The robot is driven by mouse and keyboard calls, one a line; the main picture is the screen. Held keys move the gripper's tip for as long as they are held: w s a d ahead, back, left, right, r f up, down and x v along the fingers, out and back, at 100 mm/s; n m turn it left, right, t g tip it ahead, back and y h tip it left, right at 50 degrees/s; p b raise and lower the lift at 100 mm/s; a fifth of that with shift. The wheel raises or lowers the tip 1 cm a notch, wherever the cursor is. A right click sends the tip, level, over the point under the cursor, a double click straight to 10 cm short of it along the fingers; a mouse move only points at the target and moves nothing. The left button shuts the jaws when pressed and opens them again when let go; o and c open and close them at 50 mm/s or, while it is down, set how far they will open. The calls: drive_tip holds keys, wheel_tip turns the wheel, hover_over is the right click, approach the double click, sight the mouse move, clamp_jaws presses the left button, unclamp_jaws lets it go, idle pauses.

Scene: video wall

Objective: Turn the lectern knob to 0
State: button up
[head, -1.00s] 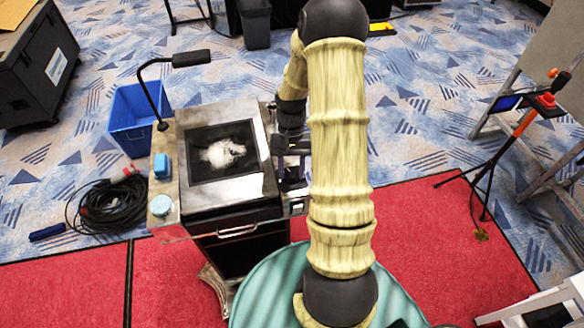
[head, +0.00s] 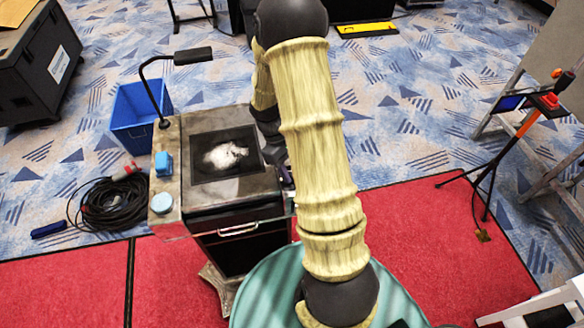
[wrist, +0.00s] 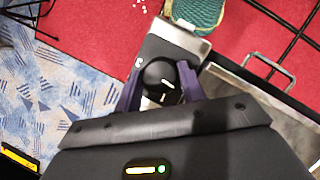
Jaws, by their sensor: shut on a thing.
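The lectern (head: 232,198) stands left of my arm in the head view, with a dark screen panel in its top. In the wrist view, the black round knob (wrist: 159,73) sits on a dark side panel (wrist: 160,47) with a metal edge. White marks show on the knob, and a small white mark lies beside it on the panel. The scale is too small to read, so I cannot tell the setting. My gripper (wrist: 161,76) has its purple fingers on either side of the knob, shut on it. In the head view, my arm hides the knob.
Red carpet (head: 425,240) is open at right.

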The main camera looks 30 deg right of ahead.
drive_tip(key=shift+w+n, duration=0.15)
drive_tip(key=shift+n, duration=0.45)
drive_tip(key=o, duration=1)
drive_tip(key=shift+a, duration=0.1)
drive_tip(key=b+v, duration=0.1)
drive_tip(key=v, duration=0.4)
drive_tip(key=b+v, duration=0.1)
drive_tip(key=v, duration=0.5)
drive_tip(key=b+v, duration=0.1)
drive_tip(key=v, duration=0.5)
drive_tip(key=shift+s+a+r, duration=0.25)
drive_tip(key=shift+a, duration=0.15)
